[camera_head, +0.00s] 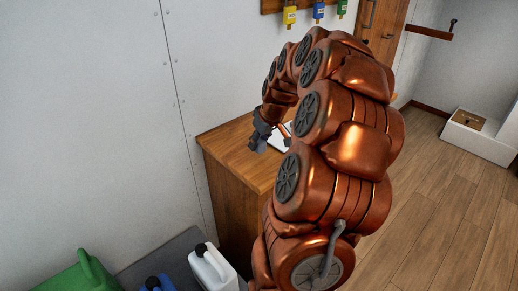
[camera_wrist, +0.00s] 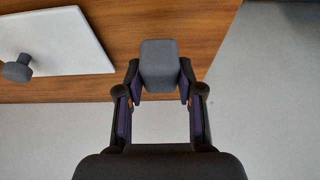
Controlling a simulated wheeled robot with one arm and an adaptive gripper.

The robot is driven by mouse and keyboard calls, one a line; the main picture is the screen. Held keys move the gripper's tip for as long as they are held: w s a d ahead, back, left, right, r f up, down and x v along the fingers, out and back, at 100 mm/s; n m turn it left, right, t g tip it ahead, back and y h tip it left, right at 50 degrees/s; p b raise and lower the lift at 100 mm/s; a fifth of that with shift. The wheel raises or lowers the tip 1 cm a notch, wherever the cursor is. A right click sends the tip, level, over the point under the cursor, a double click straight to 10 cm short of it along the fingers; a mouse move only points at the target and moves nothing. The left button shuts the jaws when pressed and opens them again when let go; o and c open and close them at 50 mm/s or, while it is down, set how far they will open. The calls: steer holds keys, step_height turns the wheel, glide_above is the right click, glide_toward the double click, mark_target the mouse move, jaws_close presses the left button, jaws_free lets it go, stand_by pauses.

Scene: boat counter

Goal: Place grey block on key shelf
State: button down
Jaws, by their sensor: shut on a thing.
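The grey block (camera_wrist: 158,58) sits between the two fingertips of my gripper (camera_wrist: 159,76) in the wrist view, with a finger on each side. My gripper (camera_head: 262,134) is shut on it. In the head view the gripper is small, over the left part of the wooden counter (camera_head: 222,137), and the block there is hard to tell from the dark fingers. Whether the block touches the counter is unclear. A wooden wall board with hanging coloured key tags, which looks like the key shelf (camera_head: 271,6), is cut by the top edge of the head view.
A white board (camera_wrist: 62,42) with a grey knob (camera_wrist: 17,68) lies on the counter, left of the block in the wrist view. Yellow (camera_head: 290,16) and blue (camera_head: 319,12) tags hang above. Green (camera_head: 80,276) and white (camera_head: 213,268) canisters stand low at left.

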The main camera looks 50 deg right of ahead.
mark_target(260, 150)
steer(key=shift+s+d+f+p, duration=0.1)
steer(key=shift+f+p, duration=0.2)
steer(key=shift+f, duration=1.35)
steer(key=shift+f, duration=0.15)
steer(key=c, duration=0.7)
jaws_free()
